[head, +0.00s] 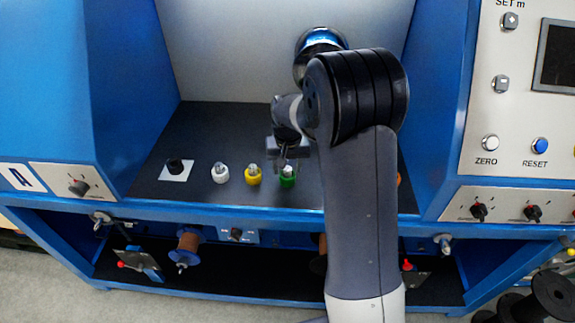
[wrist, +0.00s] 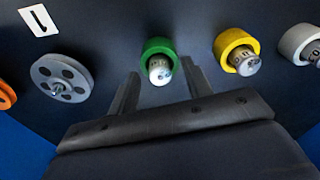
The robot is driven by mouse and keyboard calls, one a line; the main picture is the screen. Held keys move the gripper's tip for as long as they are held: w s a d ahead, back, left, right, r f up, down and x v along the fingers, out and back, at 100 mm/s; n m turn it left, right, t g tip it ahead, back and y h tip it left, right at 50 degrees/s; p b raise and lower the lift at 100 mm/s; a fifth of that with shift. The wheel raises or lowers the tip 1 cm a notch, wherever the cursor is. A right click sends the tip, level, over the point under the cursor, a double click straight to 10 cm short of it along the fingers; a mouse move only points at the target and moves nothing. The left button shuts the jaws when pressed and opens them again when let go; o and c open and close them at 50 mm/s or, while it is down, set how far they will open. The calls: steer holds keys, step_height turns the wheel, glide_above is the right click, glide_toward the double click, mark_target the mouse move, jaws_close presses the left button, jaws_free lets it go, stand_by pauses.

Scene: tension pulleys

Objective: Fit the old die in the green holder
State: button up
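The green holder (head: 287,182) stands on the dark shelf, and it also shows in the wrist view (wrist: 154,46). A silver die (wrist: 159,71) sits in the green holder, its rounded end showing. My gripper (wrist: 160,68) is open, with one finger on each side of the die and a visible gap at both sides. In the head view my gripper (head: 289,150) is just over the green holder and partly covers the die's top. I cannot tell from the frames whether the die is fully seated.
A yellow holder (head: 253,177) and a white holder (head: 220,175) stand to the left, each with a silver die. A black piece (head: 175,165) is on a white plate further left. The wrist view shows a grey pulley wheel (wrist: 62,78), an orange part (wrist: 5,96) and a white card (wrist: 39,20).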

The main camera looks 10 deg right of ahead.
step_height(320, 180, up, 11)
steer(key=s+b, duration=0.1)
steer(key=shift+s, duration=0.15)
stand_by(0.4)
steer(key=shift+a+f, duration=0.1)
steer(key=shift+f, duration=0.05)
steer(key=f, duration=0.3)
steer(key=w+f, duration=0.1)
steer(key=f, duration=0.3)
steer(key=f+p, duration=0.1)
steer(key=f, duration=0.2)
steer(key=shift+w+f, duration=0.15)
steer(key=shift+f, duration=0.2)
steer(key=shift+r, duration=0.4)
